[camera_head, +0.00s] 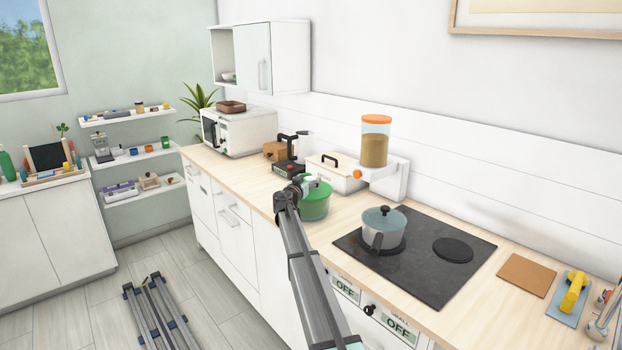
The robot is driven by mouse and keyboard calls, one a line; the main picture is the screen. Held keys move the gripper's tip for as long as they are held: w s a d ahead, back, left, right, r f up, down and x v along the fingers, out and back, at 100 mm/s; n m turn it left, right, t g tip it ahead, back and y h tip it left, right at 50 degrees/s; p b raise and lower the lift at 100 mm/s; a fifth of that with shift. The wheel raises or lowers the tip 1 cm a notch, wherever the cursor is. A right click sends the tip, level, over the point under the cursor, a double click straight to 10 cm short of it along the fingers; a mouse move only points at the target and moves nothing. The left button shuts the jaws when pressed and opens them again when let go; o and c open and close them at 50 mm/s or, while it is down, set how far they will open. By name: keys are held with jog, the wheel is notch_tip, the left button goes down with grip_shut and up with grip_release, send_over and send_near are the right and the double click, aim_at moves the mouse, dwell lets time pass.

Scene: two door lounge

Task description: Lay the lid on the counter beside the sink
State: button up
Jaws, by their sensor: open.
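A pot (382,238) stands on the black hob (425,285), with a blue-grey lid (370,219) with a dark knob on it. My gripper (309,183) is open, above or just in front of a green container (317,204) on the counter (232,166), left of the hob. I see nothing held in it, though its fingers are small here. It is well apart from the pot's lid. The sink itself is not clearly in view; a metal tap-like part (601,327) shows at the lower right edge.
A brown board (527,275) and a blue mat (567,299) with a yellow item lie right of the hob. A dispenser (375,145) with an orange cap, a white box (335,174) and a black appliance (289,167) stand along the back. Bare counter lies around the hob's right edge.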

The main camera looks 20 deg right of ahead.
jog(key=b+v, duration=0.4)
jog(key=v, duration=1)
jog(key=shift+r, duration=0.2)
jog(key=shift+o, duration=0.7)
jog(key=shift+s+a+r+b, duration=0.1)
jog(key=shift+s+a+b, duration=0.25)
jog(key=shift+s+b, duration=0.05)
